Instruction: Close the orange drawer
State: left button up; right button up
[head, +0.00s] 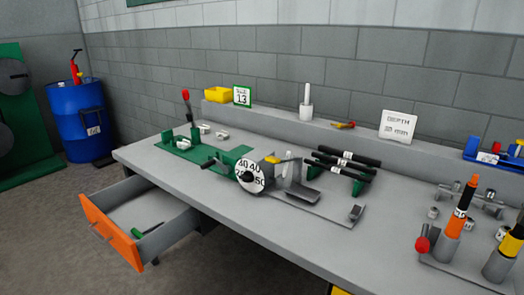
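The orange drawer (111,233) is pulled out from under the left front of the grey workbench. Its orange front faces the lower left and carries a small handle (97,230). Inside its grey tray lies a small dark-and-green tool (148,229). Neither of my grippers shows in the head view.
The workbench (255,218) holds a green-based device with a numbered dial (250,175), black rods (345,158) on a stand and orange-and-black handled tools (460,210) at the right. A blue barrel (80,122) stands back left. The floor (50,270) left of the drawer is clear.

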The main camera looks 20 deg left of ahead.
aim_at(136, 201)
jog(key=u, duration=1.9)
jog(key=i+z, duration=0.25)
jog(key=i, duration=0.25)
jog(key=i+j+z, duration=0.25)
jog(key=i, duration=0.25)
